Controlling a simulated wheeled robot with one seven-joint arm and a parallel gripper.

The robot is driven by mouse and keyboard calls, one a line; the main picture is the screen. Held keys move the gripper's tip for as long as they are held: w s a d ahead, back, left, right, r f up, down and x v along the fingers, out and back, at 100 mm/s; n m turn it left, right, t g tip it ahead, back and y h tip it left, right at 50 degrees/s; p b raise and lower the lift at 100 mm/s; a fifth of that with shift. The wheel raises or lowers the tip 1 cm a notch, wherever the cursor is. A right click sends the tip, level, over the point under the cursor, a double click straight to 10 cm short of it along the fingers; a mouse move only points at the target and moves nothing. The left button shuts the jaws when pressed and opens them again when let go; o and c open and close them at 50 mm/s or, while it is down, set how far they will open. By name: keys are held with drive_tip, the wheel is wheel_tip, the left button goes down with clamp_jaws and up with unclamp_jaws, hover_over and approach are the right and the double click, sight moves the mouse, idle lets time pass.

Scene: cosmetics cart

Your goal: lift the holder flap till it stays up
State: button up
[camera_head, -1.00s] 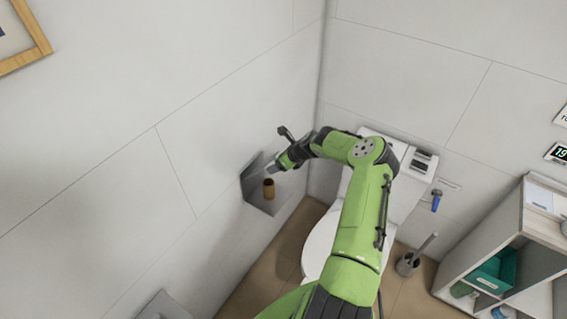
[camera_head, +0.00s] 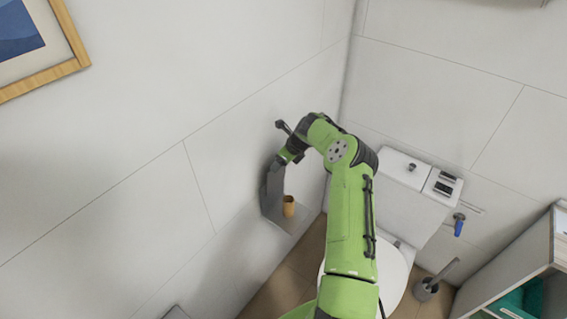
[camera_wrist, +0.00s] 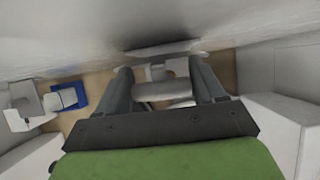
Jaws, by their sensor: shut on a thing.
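The grey metal holder (camera_head: 277,217) is on the left wall, with a brown roll (camera_head: 289,206) in it. Its grey flap (camera_head: 273,184) stands steeply up near the wall. My gripper (camera_head: 282,159) is at the flap's upper edge in the head view and is shut on it. The exact grip is hidden by the wrist. In the wrist view, my gripper's two dark fingers (camera_wrist: 163,74) point away from the camera, with a gap between them.
A white toilet (camera_head: 395,200) stands right of the holder, close to my arm. A brush (camera_head: 428,287) stands on the floor beyond it, and a shelf unit (camera_head: 520,270) is at the lower right. A framed picture (camera_head: 30,45) hangs upper left.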

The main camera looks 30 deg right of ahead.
drive_tip(key=shift+w+a+f, duration=0.1)
drive_tip(key=shift+a+f, duration=0.05)
drive_tip(key=o, duration=1.2)
drive_tip(key=shift+o, duration=1.1)
drive_tip(key=shift+w, duration=0.15)
drive_tip(key=b+v, duration=0.1)
drive_tip(key=v, duration=1.4)
drive_tip(key=shift+s+r, duration=0.3)
drive_tip(key=shift+s, duration=0.05)
